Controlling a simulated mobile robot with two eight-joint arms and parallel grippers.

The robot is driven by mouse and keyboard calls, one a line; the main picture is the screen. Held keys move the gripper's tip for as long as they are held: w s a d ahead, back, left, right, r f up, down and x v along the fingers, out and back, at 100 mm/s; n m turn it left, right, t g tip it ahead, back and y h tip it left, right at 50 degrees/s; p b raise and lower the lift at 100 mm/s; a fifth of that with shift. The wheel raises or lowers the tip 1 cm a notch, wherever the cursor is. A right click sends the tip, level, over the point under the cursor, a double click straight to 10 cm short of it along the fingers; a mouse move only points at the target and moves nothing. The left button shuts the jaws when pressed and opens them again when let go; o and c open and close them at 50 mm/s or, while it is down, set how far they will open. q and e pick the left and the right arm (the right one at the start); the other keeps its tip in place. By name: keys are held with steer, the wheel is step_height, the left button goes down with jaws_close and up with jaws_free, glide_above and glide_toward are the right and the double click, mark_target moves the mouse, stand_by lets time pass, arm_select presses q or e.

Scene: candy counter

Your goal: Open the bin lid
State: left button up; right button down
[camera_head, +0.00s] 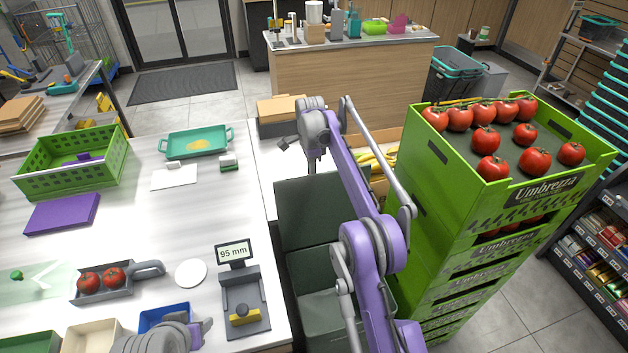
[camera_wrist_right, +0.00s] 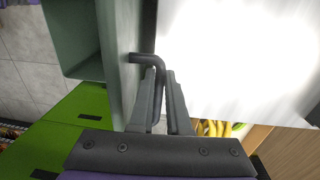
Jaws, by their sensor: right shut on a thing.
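The dark green bin (camera_head: 315,308) stands between the white counter and the green tomato stand. A flat green panel, seemingly its lid (camera_head: 305,212), appears raised at the far side of the bin. In the right wrist view the lid (camera_wrist_right: 122,75) carries a dark bent handle (camera_wrist_right: 145,58). My right gripper (camera_wrist_right: 161,78) is shut on that handle, with the bar between its fingers. In the head view my right arm reaches over the bin, and the grip itself is hard to make out. My left gripper (camera_head: 200,331) is low over the counter's front; its jaw opening is unclear.
The tomato stand (camera_head: 440,235) rises close on the right of my right arm. The counter (camera_head: 215,215) at left holds a green crate (camera_head: 75,165), a teal tray (camera_head: 196,142), a scoop with tomatoes (camera_head: 148,268) and a measuring device (camera_head: 243,290). Bananas (camera_wrist_right: 212,128) show in the wrist view.

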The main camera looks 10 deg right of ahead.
steer(key=shift+w, duration=0.35)
stand_by(0.3)
steer(key=c, duration=0.9)
jaws_free()
